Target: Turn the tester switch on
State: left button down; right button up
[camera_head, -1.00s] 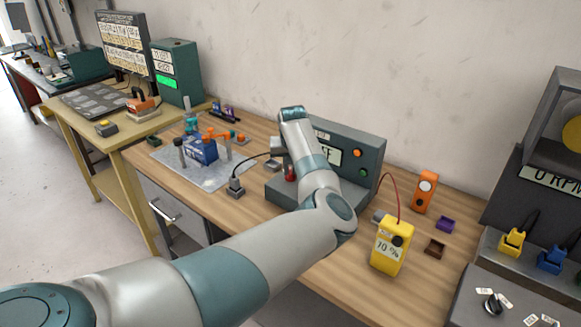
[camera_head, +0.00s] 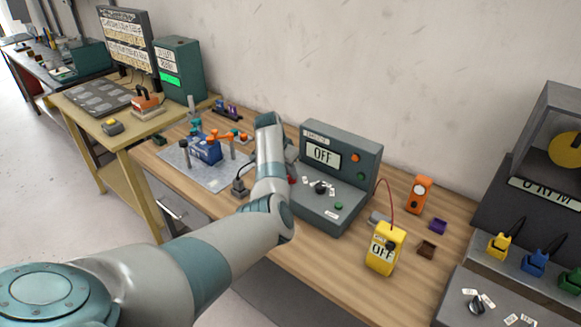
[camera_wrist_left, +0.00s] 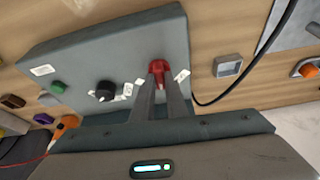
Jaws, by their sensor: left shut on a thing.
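In the head view a bit of red (camera_head: 292,181) shows beside my arm. My left gripper (camera_wrist_left: 161,88) is shut on the red switch, with its two fingers close together at the switch. In the head view my left arm hides the gripper and most of the switch. My right gripper is not in view.
A black knob (camera_head: 320,188) and a green button (camera_head: 339,206) sit on the tester panel. A black cable (camera_wrist_left: 250,70) runs beside the tester in the wrist view.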

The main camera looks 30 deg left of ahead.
pick_arm(q)
jog(key=shift+a+m+h, duration=0.2)
jog(key=shift+m+h, duration=0.1)
jog(key=shift+m, duration=0.7)
jog(key=shift+f+m+g+h+b, duration=0.1)
jog(key=shift+m+g+h+b, duration=0.3)
jog(key=shift+m, duration=0.5)
jog(key=shift+w+f+m+h+b, duration=0.1)
jog(key=shift+m+h+b, duration=0.2)
jog(key=shift+m+b, duration=0.95)
jog(key=shift+r+m+g+h+b, duration=0.2)
jog(key=shift+m+g+h+b, duration=0.2)
jog(key=shift+m+b, duration=0.6)
jog(key=c, duration=1.8)
grip_release()
jog(key=shift+o, duration=0.2)
jog(key=shift+r, duration=0.1)
